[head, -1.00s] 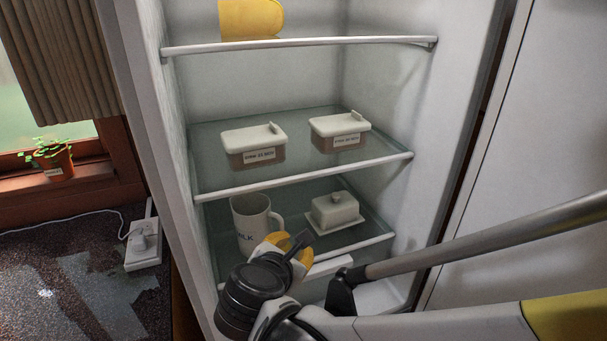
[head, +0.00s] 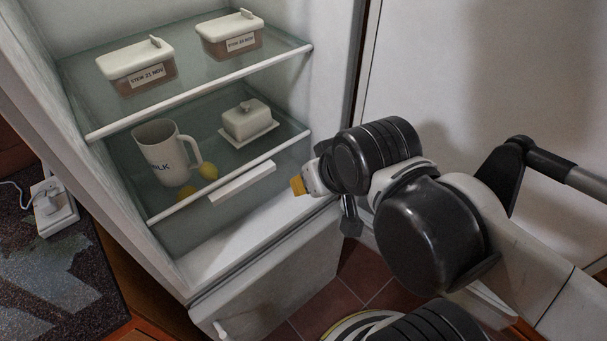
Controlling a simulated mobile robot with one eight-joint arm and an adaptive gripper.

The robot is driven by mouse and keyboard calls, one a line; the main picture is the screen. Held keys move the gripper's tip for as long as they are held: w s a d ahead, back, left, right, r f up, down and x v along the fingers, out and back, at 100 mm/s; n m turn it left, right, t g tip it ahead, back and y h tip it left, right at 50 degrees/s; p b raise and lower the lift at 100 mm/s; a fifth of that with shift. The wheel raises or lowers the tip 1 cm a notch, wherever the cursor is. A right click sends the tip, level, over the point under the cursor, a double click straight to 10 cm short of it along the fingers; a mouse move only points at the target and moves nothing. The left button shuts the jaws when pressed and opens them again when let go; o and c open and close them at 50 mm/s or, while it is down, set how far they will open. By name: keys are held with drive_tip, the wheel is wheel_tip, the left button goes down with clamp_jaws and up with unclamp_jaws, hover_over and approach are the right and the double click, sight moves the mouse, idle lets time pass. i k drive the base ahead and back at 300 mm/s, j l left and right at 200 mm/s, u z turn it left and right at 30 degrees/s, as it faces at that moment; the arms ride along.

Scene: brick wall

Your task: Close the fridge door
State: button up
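The fridge (head: 205,270) stands open, with its shelves and contents in plain view. I cannot tell whether the large white panel (head: 455,85) on the right is the swung-open fridge door or another surface. My gripper (head: 300,185) is at the right front edge of the fridge opening, below shelf height, pointing left. A small yellow part shows at its end, and its fingers are mostly hidden by my wrist. I cannot tell whether it is open or shut, and I see nothing held.
Two labelled containers (head: 138,70) stand on the upper glass shelf. A white closed compartment (head: 270,275) is below. Tiled floor (head: 325,305) shows at the bottom.

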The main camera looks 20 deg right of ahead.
sight(469, 77)
drive_tip(key=k+z, duration=0.2)
drive_tip(key=k, duration=0.65)
drive_tip(key=k+l+z, duration=0.15)
drive_tip(key=l, duration=1)
drive_tip(key=l+z, duration=0.2)
drive_tip(key=l, duration=0.95)
drive_tip(key=i+l, duration=0.2)
drive_tip(key=l+z, duration=0.05)
drive_tip(key=l, duration=0.05)
